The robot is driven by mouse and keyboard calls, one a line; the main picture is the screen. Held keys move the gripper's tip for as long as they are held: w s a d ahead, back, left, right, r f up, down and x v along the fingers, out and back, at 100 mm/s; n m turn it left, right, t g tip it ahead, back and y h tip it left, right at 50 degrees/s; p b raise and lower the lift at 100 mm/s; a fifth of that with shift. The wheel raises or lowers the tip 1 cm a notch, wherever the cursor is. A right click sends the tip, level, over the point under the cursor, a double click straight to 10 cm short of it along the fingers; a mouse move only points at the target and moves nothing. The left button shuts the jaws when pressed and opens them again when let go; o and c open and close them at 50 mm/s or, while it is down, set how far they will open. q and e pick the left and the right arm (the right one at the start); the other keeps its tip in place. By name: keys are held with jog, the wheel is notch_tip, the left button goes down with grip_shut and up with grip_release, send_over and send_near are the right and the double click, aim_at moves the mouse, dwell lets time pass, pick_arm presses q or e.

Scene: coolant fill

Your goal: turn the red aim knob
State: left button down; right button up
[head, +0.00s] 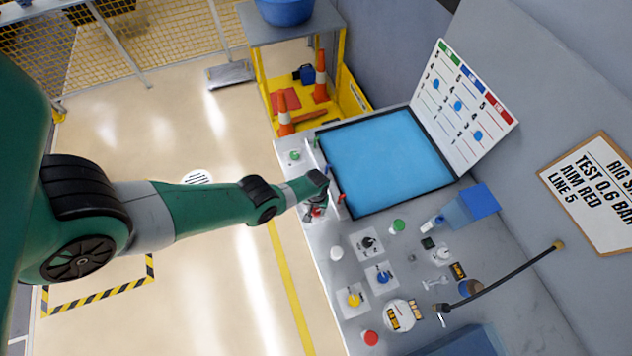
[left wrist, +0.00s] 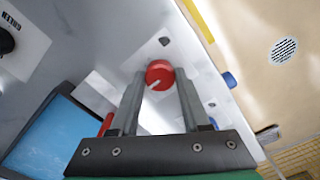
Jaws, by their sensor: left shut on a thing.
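The red aim knob (left wrist: 160,74) is a round red dial with a short white pointer line, which runs toward the lower left in the left wrist view. My left gripper (left wrist: 157,80) is shut on it, with one finger on each side. In the head view my left gripper (head: 316,204) reaches down at the bench's left edge, beside the blue tray, and mostly hides the knob. My right gripper is not in view.
The blue tray (head: 385,158) lies right of my gripper. Black (head: 368,243), blue (head: 382,277) and yellow (head: 354,299) knobs sit on plates toward the front. A sign (head: 595,190) reads "AIM RED". A small red piece (left wrist: 106,124) stands near the left finger.

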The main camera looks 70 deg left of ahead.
pick_arm(q)
jog(key=shift+m, duration=0.4)
jog(key=m, duration=0.4)
jog(key=shift+m, duration=0.3)
jog(key=m, duration=0.4)
jog(key=shift+m, duration=0.4)
jog(key=shift+c, duration=1.9)
grip_release()
